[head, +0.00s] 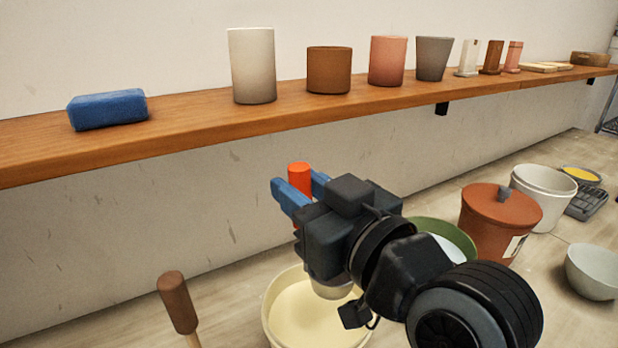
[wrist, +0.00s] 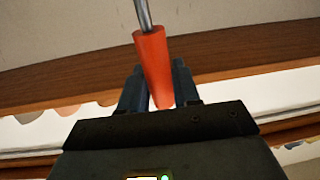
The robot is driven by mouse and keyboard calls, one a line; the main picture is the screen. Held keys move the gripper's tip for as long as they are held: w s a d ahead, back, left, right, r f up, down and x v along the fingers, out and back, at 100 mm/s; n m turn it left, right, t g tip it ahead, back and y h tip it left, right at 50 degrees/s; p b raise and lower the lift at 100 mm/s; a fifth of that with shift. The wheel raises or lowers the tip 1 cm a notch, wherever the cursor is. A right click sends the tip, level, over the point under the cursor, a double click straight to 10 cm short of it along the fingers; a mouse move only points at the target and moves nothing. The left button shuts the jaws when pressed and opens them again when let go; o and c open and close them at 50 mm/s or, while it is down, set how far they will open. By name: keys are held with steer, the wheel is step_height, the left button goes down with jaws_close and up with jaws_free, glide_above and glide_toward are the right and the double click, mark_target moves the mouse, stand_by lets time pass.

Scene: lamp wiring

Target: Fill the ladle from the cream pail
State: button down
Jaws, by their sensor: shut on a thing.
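My gripper (head: 301,190) is shut on the orange-red handle of the ladle (head: 299,171). In the wrist view, the blue fingers of my gripper (wrist: 160,92) sit either side of the ladle's handle (wrist: 152,62), and a grey metal shaft runs on from it to the top edge. The cream pail (head: 266,322) stands below my gripper at the bottom centre of the head view, with a smooth pale yellow filling. A pale rounded shape (head: 333,291) shows over the pail under my gripper; I cannot tell whether it is the ladle's bowl. My arm hides the pail's right side.
A wooden shelf (head: 200,130) runs along the wall behind, with a blue block (head: 108,109) and several cups. A green bowl (head: 446,232), a lidded terracotta pot (head: 500,220) and a white bucket (head: 541,205) stand to the right.

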mark_target(305, 267)
steer(key=shift+f+b, duration=4.75)
steer(key=shift+f, duration=1.6)
steer(key=shift+r, duration=0.2)
steer(key=shift+r+p, duration=4.8)
steer(key=shift+r, duration=0.65)
